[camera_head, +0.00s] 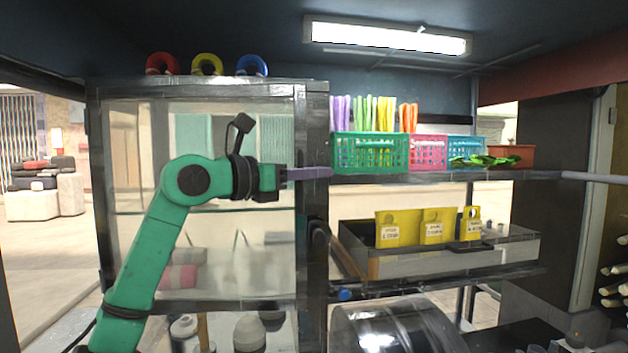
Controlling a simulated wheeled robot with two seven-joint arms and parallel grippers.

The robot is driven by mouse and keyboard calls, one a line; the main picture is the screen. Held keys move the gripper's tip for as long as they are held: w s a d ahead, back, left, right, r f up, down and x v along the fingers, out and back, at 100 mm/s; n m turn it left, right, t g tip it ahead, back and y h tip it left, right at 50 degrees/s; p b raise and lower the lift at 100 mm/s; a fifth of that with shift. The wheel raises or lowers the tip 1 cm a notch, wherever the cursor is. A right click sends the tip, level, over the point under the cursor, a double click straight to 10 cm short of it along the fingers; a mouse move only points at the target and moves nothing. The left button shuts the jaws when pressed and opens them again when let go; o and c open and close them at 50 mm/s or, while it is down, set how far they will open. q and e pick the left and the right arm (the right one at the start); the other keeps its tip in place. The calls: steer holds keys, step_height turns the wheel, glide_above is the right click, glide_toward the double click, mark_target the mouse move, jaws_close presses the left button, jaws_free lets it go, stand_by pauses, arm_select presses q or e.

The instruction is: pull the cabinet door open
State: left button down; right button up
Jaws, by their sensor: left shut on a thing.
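The cabinet (313,110) stands at the left of the head view, with a dark frame and clear glass panels. Its glass door (150,255) shows behind my left arm and looks flush with the frame; I cannot tell if there is a small gap. My left gripper (308,173) points right and is shut at the door's right edge, at mid-height. What lies between the fingers, a handle or the door's edge, is too small to make out. My right gripper is not in view.
Red, yellow and blue rings (207,64) stand on the cabinet top. To the right, a shelf (400,178) holds green, pink and blue baskets (428,152). Below are a tray with yellow tags (437,226) and a shiny metal drum (395,325). Bottles and jars (249,333) show behind the lower glass.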

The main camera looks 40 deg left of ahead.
arm_select(q)
steer(key=s+d+m+g+h+b, duration=0.2)
steer(key=s+d+m+h, duration=0.1)
steer(key=s, duration=0.7)
steer(key=s+d+m+g+h+b, duration=0.2)
steer(key=s+d+m+g+h, duration=0.1)
steer(key=s, duration=0.8)
steer(key=s+d+m+g+h+b, duration=0.2)
steer(key=s+d+m+g+h, duration=0.1)
steer(key=s, duration=0.7)
steer(key=shift+s+d+r+h, duration=0.15)
steer(key=shift+s+d+h, duration=0.3)
steer(key=shift+h, duration=0.75)
steer(key=shift+w, duration=0.1)
steer(key=c, duration=1.2)
jaws_free()
